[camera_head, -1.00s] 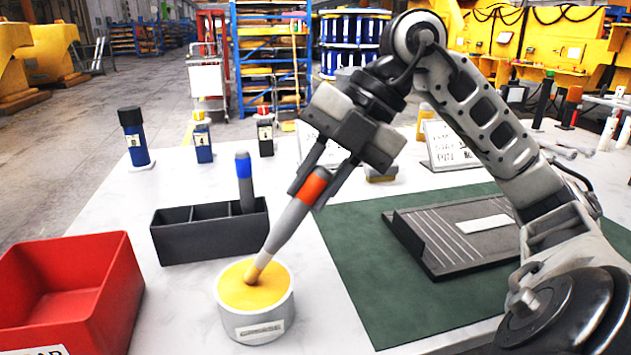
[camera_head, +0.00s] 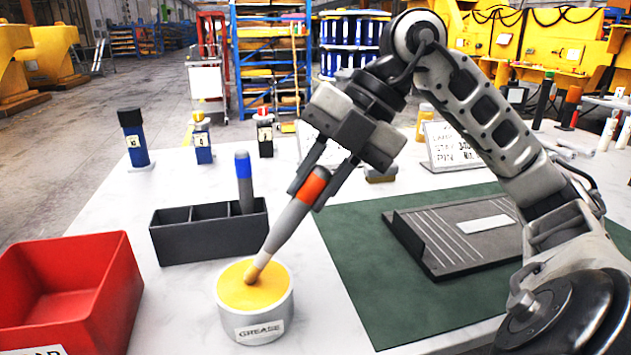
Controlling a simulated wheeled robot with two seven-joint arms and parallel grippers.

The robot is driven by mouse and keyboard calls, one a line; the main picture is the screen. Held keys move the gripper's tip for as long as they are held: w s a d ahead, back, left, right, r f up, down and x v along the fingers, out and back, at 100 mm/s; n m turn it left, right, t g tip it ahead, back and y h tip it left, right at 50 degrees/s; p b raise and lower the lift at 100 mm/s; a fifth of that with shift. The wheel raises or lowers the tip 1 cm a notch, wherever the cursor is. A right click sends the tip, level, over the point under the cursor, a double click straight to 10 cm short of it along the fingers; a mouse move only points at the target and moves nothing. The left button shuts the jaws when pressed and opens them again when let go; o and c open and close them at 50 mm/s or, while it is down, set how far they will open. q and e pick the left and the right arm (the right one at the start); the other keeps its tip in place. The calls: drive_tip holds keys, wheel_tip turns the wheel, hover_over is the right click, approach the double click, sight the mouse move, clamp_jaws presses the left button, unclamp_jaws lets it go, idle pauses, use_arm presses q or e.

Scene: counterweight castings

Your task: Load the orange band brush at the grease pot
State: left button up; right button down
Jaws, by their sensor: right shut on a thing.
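The orange band brush (camera_head: 287,229) is grey with an orange band near its top and a tan tip. My right gripper (camera_head: 318,184) is shut on it around the orange band. The brush leans, its top up to the right and its tip down on the yellow grease. The grease pot (camera_head: 257,320) is a round pale pot with a label reading GREASE, at the front centre of the table. The tip meets the grease near the middle of the pot; how deep it sits is hard to tell. My left gripper is not in view.
A black divided holder (camera_head: 208,240) with a blue band brush (camera_head: 244,183) stands behind the pot. A red bin (camera_head: 112,300) is at front left. A grey ribbed tray (camera_head: 455,236) lies on the green mat (camera_head: 370,300). Small bottles (camera_head: 134,138) stand at the back.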

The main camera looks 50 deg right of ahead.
idle(0.4)
wheel_tip(320, 180, up, 7)
drive_tip(key=p, duration=0.6)
idle(0.8)
